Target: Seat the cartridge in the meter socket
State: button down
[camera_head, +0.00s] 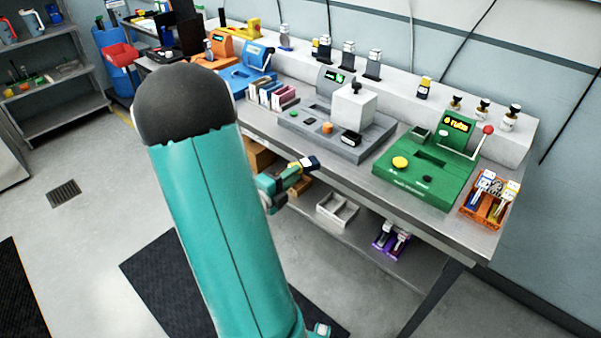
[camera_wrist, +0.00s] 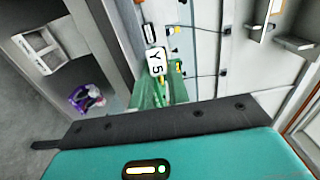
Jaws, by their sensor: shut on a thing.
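My gripper (camera_head: 290,183) is held out in front of the bench's front edge, low beside the bench top. The cartridge is clear of every meter. A green meter (camera_head: 425,180) with a lit display, a yellow button and a recessed slot stands on the bench at right. A grey meter (camera_head: 317,128) stands left of it. Which socket is meant cannot be told.
An orange rack (camera_head: 468,211) of cartridges stands at the bench's right end. Blue (camera_head: 236,80) and orange meters stand farther left. Several small bottles and stands line the back ledge. A white tray (camera_head: 323,211) and a purple rack (camera_head: 379,238) sit on the lower shelf.

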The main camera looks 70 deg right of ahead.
jog(key=shift+w+a+r, duration=0.2)
jog(key=shift+a, duration=0.3)
